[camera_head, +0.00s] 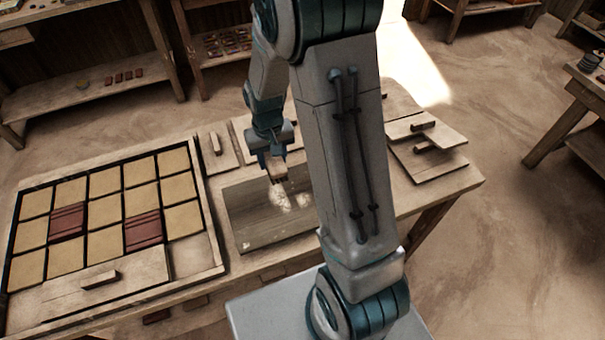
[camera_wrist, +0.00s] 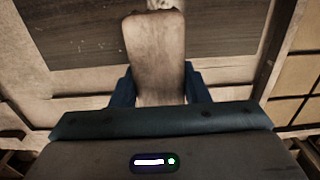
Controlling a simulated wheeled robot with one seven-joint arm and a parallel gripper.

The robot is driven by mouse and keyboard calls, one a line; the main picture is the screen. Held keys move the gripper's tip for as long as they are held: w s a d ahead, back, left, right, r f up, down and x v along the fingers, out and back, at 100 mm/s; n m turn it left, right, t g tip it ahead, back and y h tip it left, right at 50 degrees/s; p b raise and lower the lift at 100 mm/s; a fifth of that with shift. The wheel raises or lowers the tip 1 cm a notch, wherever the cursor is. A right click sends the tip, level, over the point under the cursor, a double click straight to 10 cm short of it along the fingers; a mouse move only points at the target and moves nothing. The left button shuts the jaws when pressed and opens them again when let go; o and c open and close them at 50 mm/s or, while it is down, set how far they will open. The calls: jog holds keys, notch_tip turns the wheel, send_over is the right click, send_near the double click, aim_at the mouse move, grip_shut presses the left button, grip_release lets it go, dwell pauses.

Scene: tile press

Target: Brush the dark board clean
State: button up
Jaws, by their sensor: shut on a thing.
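The dark board (camera_head: 250,229) lies on the table in the head view, with pale dust patches on it near the brush and a small pale speck toward its lower left. My gripper (camera_head: 273,163) is over the board's upper part, shut on a wooden brush (camera_head: 277,172) that points down at the dust. In the wrist view the brush handle (camera_wrist: 158,60) is between the fingers, with a bit of white at its far end. The dark board (camera_wrist: 90,35) shows behind it. Whether the bristles touch the board is hard to tell. My arm hides the board's right side.
A framed tray (camera_head: 213,245) of tan and dark red tiles stands left of the board. Wooden boards with handles (camera_head: 428,150) lie at the table's right. A small handled board (camera_head: 217,149) lies behind the dark board. Shelves (camera_head: 90,95) stand at the back.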

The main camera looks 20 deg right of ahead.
jog(key=shift+r+p, duration=0.65)
jog(key=shift+r, duration=0.65)
